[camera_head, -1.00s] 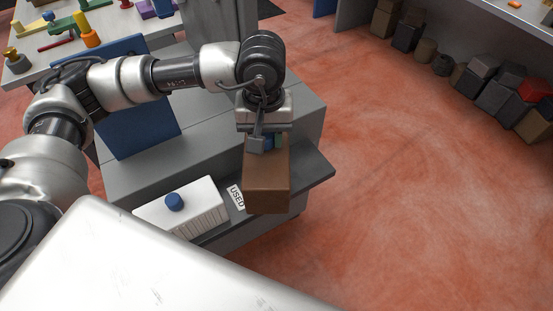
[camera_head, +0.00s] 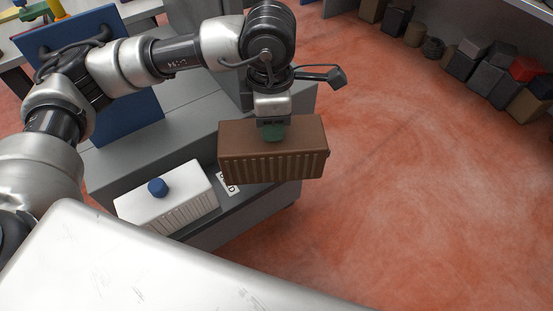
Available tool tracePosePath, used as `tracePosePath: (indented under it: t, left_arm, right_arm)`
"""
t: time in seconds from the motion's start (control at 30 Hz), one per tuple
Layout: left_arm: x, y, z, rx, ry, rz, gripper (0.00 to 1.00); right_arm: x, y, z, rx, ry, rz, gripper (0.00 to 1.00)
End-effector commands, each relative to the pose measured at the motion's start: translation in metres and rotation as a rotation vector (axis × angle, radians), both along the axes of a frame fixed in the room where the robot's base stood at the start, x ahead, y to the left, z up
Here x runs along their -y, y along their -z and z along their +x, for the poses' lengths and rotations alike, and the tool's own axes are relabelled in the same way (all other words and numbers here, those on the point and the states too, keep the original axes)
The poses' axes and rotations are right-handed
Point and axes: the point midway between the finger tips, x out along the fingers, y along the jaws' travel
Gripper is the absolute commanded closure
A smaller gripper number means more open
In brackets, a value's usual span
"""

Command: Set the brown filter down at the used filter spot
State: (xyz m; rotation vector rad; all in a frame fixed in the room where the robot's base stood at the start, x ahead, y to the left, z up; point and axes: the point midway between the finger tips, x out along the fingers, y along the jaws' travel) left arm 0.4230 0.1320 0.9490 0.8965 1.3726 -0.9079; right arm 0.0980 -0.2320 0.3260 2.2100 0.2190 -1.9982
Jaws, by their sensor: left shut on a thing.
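The brown filter (camera_head: 273,156) is a ribbed block with a green knob on top. My left gripper (camera_head: 272,126) is shut on that knob from above and holds the filter over the right part of a low grey shelf (camera_head: 236,207). A gap under the filter cannot be judged from this view. The used filter spot has a white label (camera_head: 229,186) on the shelf, partly hidden by the filter. My right gripper is not in view.
A white ribbed filter (camera_head: 166,198) with a blue knob stands on the shelf left of the label. A blue panel (camera_head: 120,110) leans behind. Dark boxes (camera_head: 465,60) line the far right; the red floor is open.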

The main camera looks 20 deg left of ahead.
Motion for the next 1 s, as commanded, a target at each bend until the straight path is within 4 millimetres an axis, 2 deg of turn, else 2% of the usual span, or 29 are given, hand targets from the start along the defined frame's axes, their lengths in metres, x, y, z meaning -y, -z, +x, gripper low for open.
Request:
tracePosePath:
  t: [0.2,0.43,0.57,0.67,1.0]
  left_arm:
    - [0.013,0.007,-0.001,0.000,-0.428,0.002,1.00]
    - [0.022,0.008,-0.003,0.000,-0.776,0.005,1.00]
    - [0.024,0.009,-0.002,0.000,-0.866,0.007,1.00]
    - [0.021,0.013,0.005,-0.003,-0.895,0.007,1.00]
    - [-0.010,0.056,0.071,-0.003,-0.899,0.008,1.00]
  right_arm:
    - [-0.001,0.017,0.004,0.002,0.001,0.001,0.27]
    - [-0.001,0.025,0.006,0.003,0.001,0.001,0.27]
    - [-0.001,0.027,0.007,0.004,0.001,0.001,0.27]
    - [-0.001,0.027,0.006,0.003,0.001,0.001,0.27]
    - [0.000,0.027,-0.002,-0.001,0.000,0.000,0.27]
